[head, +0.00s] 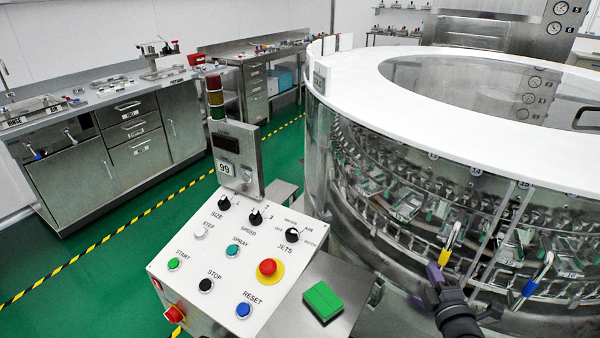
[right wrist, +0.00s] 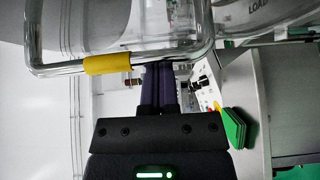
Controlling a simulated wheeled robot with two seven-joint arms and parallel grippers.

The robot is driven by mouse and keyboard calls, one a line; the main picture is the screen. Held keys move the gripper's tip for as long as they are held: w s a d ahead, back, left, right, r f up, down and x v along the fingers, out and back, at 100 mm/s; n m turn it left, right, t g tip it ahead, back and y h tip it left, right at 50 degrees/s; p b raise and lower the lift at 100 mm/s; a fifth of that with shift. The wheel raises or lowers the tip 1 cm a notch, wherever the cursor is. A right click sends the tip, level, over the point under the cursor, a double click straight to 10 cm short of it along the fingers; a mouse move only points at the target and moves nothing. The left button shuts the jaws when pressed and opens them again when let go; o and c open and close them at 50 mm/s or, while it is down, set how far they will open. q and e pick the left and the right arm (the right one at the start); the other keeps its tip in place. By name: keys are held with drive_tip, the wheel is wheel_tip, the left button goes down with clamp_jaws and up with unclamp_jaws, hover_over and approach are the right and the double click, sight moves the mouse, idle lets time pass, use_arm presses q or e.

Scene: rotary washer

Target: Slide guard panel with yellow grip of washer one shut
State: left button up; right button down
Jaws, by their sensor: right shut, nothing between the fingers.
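The washer (head: 330,135) is a large round machine with a white top rim and clear side panels, at the right of the head view. The yellow grip (head: 449,243) sits on a bent metal handle low on its side. In the right wrist view the yellow grip (right wrist: 107,65) is on the handle bar, just left of my fingertips. My right gripper (head: 436,274) has purple fingers, shut and empty, close beside the yellow grip. The fingers (right wrist: 158,70) end at the bar; I cannot tell whether they touch it. My left gripper is not in view.
A handle with a blue grip (head: 530,286) is to the right of the yellow one. The control panel (head: 200,260) and a green block (head: 322,301) on a metal surface stand left of the gripper. Steel cabinets (head: 130,135) line the back left.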

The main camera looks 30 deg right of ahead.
drive_tip(key=shift+s+d, duration=0.3)
drive_tip(key=shift+s, duration=0.25)
drive_tip(key=shift+s+d, duration=0.25)
drive_tip(key=shift+s, duration=0.3)
drive_tip(key=shift+a, duration=0.15)
